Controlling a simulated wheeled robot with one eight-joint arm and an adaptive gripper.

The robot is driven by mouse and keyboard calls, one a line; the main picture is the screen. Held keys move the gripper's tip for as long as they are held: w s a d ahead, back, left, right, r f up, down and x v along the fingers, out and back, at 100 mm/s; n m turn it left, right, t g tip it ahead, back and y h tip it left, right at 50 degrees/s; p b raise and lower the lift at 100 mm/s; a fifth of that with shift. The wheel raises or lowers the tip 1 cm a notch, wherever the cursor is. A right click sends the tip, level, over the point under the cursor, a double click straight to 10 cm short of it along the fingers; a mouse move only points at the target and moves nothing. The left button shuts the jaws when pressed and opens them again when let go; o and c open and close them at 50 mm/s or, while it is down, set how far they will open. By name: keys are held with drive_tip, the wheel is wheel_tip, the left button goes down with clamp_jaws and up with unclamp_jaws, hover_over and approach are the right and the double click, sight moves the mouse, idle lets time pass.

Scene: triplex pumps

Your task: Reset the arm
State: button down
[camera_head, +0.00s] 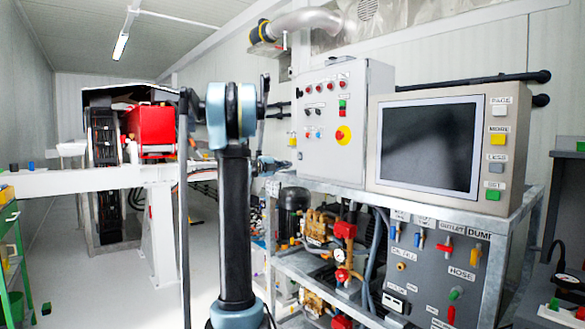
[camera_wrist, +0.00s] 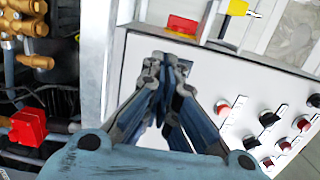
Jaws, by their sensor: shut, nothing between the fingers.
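My gripper (camera_wrist: 166,62) shows in the wrist view with its fingers together and nothing between them. In that view it is in front of a pale panel with red and black knobs (camera_wrist: 268,119); I cannot tell how far apart they are. In the head view my arm (camera_head: 235,200) stands upright in the middle, in front of the long white beam.
A grey control box (camera_head: 372,95) and a screen unit (camera_head: 430,190) stand on a metal frame at right. Below are brass pump parts (camera_head: 320,228) and a valve panel (camera_head: 455,262). A white beam (camera_head: 75,182) crosses at left. Light floor (camera_head: 110,290) is open at lower left.

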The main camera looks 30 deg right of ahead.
drive_tip(key=v, duration=0.7)
drive_tip(key=shift+w+a, duration=0.3)
drive_tip(key=shift+a, duration=0.15)
